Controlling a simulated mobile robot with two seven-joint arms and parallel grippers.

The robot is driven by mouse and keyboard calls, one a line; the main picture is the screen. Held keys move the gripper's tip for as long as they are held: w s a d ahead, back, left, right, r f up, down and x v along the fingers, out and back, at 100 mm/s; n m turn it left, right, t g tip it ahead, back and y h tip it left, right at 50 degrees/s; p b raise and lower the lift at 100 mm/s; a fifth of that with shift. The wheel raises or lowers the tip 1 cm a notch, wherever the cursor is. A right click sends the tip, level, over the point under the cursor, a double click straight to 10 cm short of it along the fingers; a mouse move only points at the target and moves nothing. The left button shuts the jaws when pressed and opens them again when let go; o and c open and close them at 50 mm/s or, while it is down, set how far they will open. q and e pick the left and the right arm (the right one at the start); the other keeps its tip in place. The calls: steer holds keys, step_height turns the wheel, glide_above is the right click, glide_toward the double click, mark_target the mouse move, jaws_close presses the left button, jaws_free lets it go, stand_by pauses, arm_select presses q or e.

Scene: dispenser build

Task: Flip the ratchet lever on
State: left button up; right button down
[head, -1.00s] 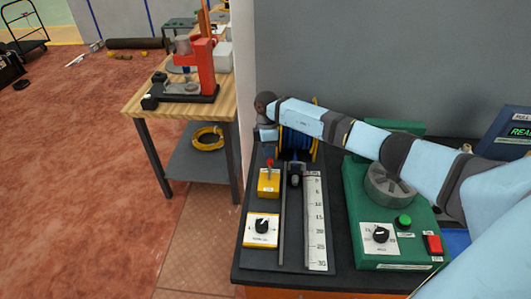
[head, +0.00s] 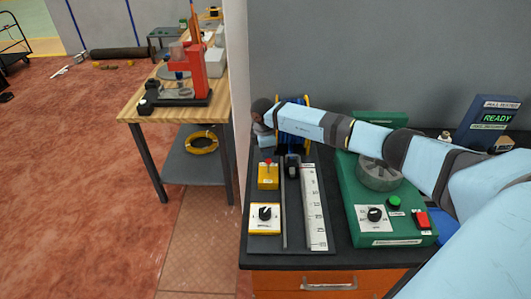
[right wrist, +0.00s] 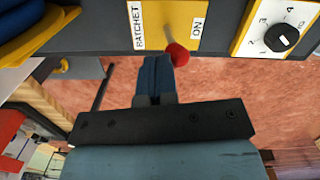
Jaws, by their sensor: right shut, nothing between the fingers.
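The yellow ratchet box (head: 268,181) sits at the left of the dark bench, with a red-knobbed lever (head: 268,161) on top. In the right wrist view the box (right wrist: 165,20) carries the labels RATCHET and ON, and the red knob (right wrist: 178,53) shows at the end of a short stem. My right gripper (right wrist: 157,60) is shut and empty, its blue fingertips right beside the knob on the RATCHET-label side. Contact with the knob cannot be told. In the head view the right gripper (head: 267,143) is just behind the lever. My left gripper is out of view.
A white-faced dial box (head: 264,216) stands in front of the ratchet box. A rail and a ruler (head: 314,205) lie to the right, then a green machine (head: 385,215). A blue spool (head: 290,135) stands behind. A READY display (head: 492,119) is at the back right.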

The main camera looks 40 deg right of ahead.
steer(key=shift+s+a, duration=0.2)
steer(key=shift+s, duration=0.1)
steer(key=shift+s+a+r, duration=0.15)
steer(key=shift+s+r, duration=0.1)
steer(key=shift+w+d+f, duration=0.2)
steer(key=shift+w, duration=0.1)
steer(key=shift+r, duration=0.15)
steer(key=shift+s+a+r+p, duration=0.1)
steer(key=shift+r+p, duration=0.6)
steer(key=shift+r, duration=0.05)
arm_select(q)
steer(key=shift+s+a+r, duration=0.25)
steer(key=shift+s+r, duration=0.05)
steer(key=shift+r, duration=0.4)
arm_select(e)
steer(key=shift+f, duration=0.15)
